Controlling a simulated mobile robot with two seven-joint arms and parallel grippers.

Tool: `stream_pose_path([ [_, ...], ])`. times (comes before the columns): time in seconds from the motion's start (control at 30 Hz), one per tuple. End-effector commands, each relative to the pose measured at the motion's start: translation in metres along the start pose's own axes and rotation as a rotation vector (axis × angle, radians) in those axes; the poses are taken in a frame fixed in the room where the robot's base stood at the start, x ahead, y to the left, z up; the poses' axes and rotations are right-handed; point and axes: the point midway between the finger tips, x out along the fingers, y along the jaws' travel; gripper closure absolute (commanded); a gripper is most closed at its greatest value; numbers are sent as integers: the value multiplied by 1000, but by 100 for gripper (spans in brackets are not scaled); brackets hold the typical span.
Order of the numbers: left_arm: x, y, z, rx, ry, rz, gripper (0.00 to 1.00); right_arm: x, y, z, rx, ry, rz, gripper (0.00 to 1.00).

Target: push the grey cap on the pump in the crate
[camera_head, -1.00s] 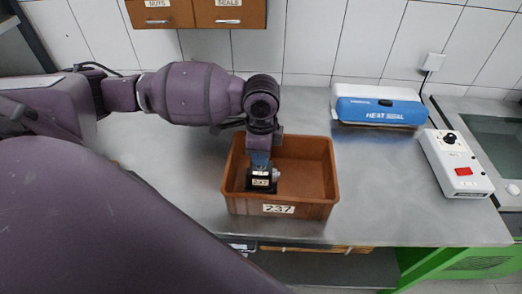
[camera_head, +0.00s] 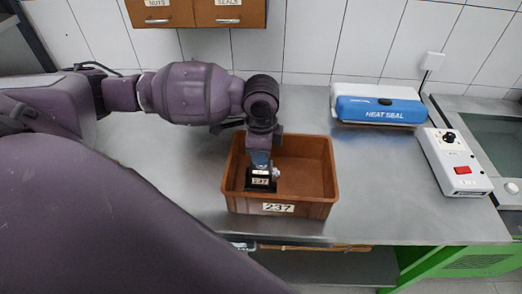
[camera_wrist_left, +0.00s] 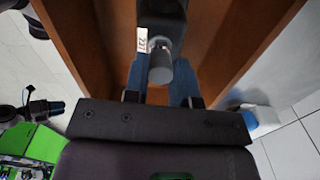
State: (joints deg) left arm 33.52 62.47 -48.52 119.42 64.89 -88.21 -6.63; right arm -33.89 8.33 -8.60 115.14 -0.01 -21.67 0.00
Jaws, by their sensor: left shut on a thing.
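The dark pump (camera_head: 259,183) stands upright at the left inside the brown crate (camera_head: 318,207), with a white 237 label on it. The pump shows between the fingers in the left wrist view (camera_wrist_left: 162,14). The grey cap (camera_head: 276,173) is at the pump's right side; in the left wrist view a grey round cap (camera_wrist_left: 160,66) points towards the camera. Whether it is fully seated I cannot tell. My left gripper (camera_head: 261,157) comes down from above, shut on the pump's upper part. The exact contact is partly hidden. My right gripper is not in view.
The crate's right half is empty. A blue and white heat sealer (camera_head: 380,110) and a white control box (camera_head: 456,165) with a red switch stand to the right. The steel table (camera_head: 375,185) between them and the crate is clear.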

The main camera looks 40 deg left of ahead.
Motion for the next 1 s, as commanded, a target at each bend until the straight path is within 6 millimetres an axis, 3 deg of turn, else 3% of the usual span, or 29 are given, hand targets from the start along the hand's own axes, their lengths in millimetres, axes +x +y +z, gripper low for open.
stream_pose_path([
  [0.53,2,0,0,0,0,1,97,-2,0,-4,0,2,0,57],
  [0.57,2,0,0,0,0,1,71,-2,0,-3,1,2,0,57],
  [0.7,2,0,0,0,0,1,49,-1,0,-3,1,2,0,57],
  [0.93,2,0,0,0,0,1,44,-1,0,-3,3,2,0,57],
  [1.0,2,0,0,0,0,0,33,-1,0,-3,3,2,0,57],
])
